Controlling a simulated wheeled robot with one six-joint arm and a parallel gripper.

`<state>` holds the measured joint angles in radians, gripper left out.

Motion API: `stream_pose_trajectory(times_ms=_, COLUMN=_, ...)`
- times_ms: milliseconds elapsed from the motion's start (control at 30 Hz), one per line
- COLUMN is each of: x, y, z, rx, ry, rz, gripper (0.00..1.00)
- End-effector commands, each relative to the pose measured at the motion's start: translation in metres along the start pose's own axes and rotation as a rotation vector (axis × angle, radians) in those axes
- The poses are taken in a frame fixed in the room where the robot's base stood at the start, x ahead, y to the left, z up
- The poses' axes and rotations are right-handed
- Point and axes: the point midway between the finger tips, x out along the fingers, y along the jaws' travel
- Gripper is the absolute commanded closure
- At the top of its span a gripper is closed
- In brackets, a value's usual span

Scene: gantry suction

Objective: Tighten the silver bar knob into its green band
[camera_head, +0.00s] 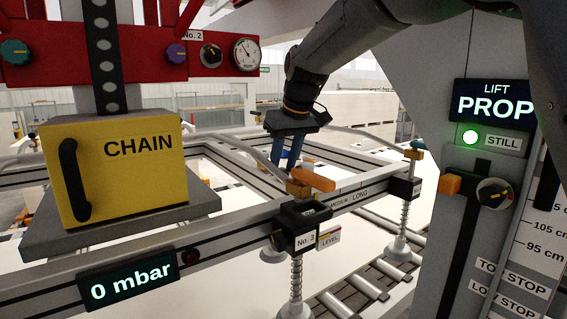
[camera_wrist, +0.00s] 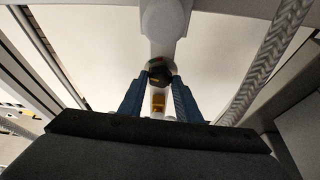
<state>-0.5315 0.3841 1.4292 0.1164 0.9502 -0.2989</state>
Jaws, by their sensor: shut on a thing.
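My gripper (camera_head: 284,163) reaches down over the grey gantry frame, its blue fingers pointing down behind the orange levers. In the wrist view my gripper (camera_wrist: 160,78) is shut on a small round dark knob (camera_wrist: 160,76). Coloured marks, partly green and reddish, show around this knob's edge. The fingertips cover its sides, and I cannot make out a silver bar on it or where it points. In the head view the gripped knob is hidden behind the frame and levers.
Orange levers (camera_head: 312,180) top the No. 3 suction post in front of my fingers. A yellow CHAIN box (camera_head: 118,165) stands at left. The LIFT panel (camera_head: 494,101) rises at right. A braided hose (camera_wrist: 270,60) runs close to my gripper's right.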

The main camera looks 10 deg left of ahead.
Motion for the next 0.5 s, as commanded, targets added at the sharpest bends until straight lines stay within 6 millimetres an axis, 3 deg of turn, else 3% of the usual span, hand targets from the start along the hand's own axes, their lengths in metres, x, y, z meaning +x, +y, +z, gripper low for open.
stream_pose_trajectory(times_ms=267, x=-0.0007, y=0.0002, z=-0.0005, rx=0.001, ry=0.002, rz=0.001, gripper=0.92)
stream_pose_trajectory(times_ms=300, x=-0.0007, y=0.0003, z=-0.0005, rx=0.000, ry=0.002, rz=0.001, gripper=0.68)
stream_pose_trajectory(times_ms=400, x=-0.0006, y=0.0002, z=-0.0005, rx=0.000, ry=0.001, rz=0.001, gripper=0.51)
stream_pose_trajectory(times_ms=500, x=-0.0004, y=0.0002, z=-0.0003, rx=0.000, ry=0.001, rz=0.000, gripper=0.51)
